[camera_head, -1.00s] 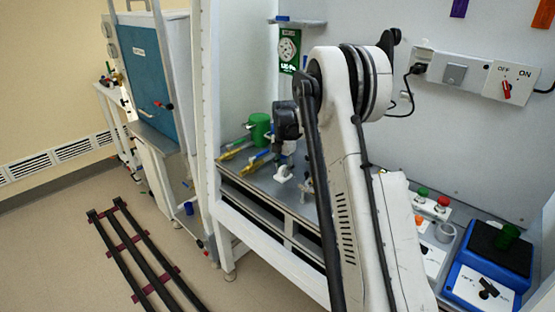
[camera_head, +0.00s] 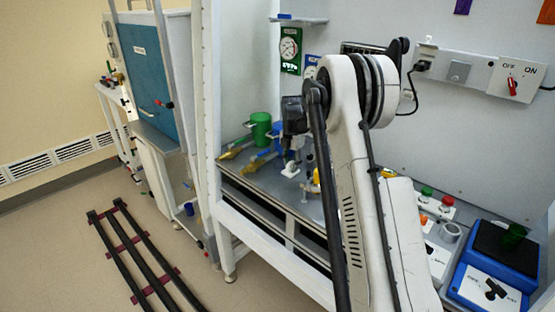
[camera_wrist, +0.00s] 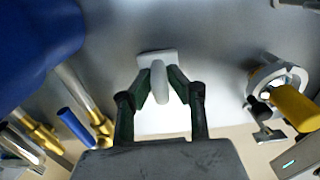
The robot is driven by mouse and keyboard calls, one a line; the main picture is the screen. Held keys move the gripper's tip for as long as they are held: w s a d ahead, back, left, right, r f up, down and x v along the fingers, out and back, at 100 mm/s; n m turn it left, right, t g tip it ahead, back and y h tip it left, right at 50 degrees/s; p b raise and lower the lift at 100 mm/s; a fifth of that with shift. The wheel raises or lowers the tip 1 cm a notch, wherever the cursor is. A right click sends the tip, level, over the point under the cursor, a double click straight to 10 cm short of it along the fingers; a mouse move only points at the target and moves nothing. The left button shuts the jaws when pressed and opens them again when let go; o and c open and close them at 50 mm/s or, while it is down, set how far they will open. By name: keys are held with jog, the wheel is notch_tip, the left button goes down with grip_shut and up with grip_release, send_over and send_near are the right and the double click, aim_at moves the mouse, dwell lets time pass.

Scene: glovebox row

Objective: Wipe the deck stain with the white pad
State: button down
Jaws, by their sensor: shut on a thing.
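My gripper (camera_wrist: 160,88) is shut on the upright grip of the white pad (camera_wrist: 146,57) in the wrist view. The pad's flat base shows beyond the fingertips, over the grey deck (camera_wrist: 215,65). In the head view the pad (camera_head: 291,170) is small, below the dark wrist, at the left part of the deck. I cannot tell whether the pad touches the deck. I can make out no stain in either view; the pad, gripper or arm may hide it.
A green jug (camera_head: 260,129) stands left of the gripper. In the wrist view, a large blue body (camera_wrist: 35,45) and brass-ended pipes (camera_wrist: 85,95) are on the left; a white fitting with a yellow handle (camera_wrist: 295,105) is on the right. A blue switch box (camera_head: 490,285) stands at right.

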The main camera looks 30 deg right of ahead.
aim_at(275, 184)
jog(key=shift+s+a+b, duration=0.25)
jog(key=shift+s+a, duration=0.2)
jog(key=shift+a, duration=0.9)
jog(key=shift+s+a+b, duration=0.25)
jog(key=shift+s+a, duration=0.25)
jog(key=shift+a, duration=0.85)
jog(key=shift+s+a+b, duration=0.25)
jog(key=shift+s+a, duration=0.2)
jog(key=shift+a, duration=0.9)
jog(key=shift+s+a+r, duration=0.1)
jog(key=shift+s+a, duration=0.05)
jog(key=shift+a, duration=0.1)
notch_tip(275, 184, up, 8)
jog(key=p, duration=0.3)
